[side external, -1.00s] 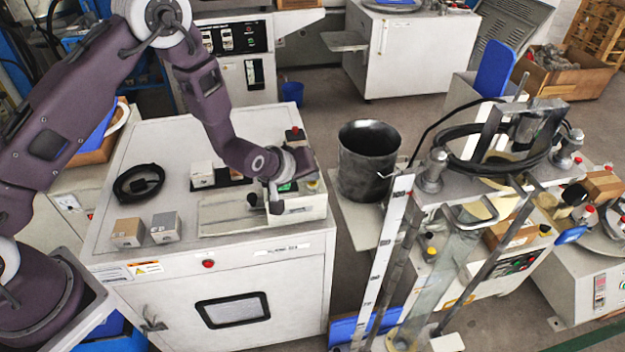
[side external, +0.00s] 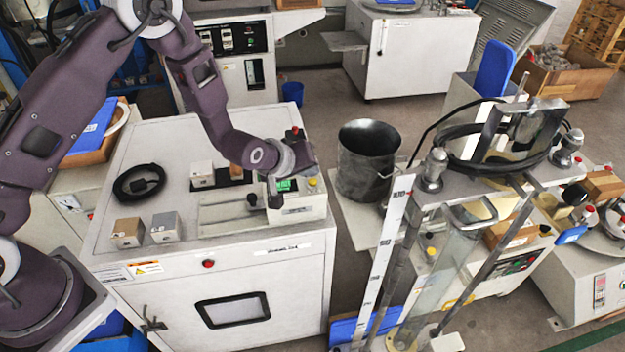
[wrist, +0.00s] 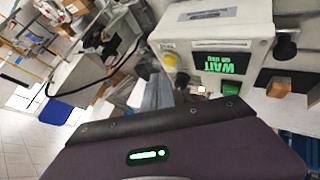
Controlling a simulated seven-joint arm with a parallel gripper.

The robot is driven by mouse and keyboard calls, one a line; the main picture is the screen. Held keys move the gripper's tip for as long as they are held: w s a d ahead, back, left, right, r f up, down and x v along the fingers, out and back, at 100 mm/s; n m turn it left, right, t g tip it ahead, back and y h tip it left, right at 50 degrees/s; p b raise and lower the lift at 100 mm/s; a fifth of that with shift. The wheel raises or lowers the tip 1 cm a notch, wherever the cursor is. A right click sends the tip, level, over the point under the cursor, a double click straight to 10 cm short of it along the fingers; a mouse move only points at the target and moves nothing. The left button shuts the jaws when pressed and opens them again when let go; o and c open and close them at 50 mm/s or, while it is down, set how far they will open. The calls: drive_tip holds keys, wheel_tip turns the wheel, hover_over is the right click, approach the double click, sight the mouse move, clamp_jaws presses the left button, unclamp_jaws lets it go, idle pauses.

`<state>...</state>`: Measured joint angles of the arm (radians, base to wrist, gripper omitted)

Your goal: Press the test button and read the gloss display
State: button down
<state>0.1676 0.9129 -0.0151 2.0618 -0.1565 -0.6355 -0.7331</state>
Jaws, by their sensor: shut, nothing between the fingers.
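The gloss tester is a pale box (side external: 300,207) at the right end of the white cabinet top; it also shows in the wrist view (wrist: 205,35). Its dark display (wrist: 222,62) has green upside-down text reading WAIT, with a smaller line that seems to read 60 GU. The screen glows green in the side view (side external: 286,185). A yellow round button (wrist: 168,60) and a green square button (wrist: 231,89) show beside the display; I cannot tell which is the test button. Contact is unclear.
A black knob (side external: 253,199) is near my gripper. A dark metal bucket (side external: 366,165) stands to the right.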

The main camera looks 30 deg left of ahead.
wheel_tip(320, 180, up, 5)
drive_tip(key=shift+r, duration=0.1)
idle(0.4)
idle(0.4)
wheel_tip(320, 180, up, 11)
drive_tip(key=m, duration=0.2)
hover_over(310, 185)
drive_tip(key=s+a, duration=0.2)
drive_tip(key=s, duration=0.3)
drive_tip(key=s+r+m+g, duration=0.1)
drive_tip(key=s+r+m, duration=0.1)
drive_tip(key=s+r, duration=0.35)
drive_tip(key=s+a+r+m+g, duration=0.1)
drive_tip(key=s+a+m, duration=0.1)
drive_tip(key=s, duration=1.1)
drive_tip(key=s+a+r+m+g, duration=0.1)
drive_tip(key=s+a+r+m, duration=0.1)
drive_tip(key=s, duration=1.1)
drive_tip(key=shift+a+r+g, duration=0.3)
drive_tip(key=shift+a, duration=0.3)
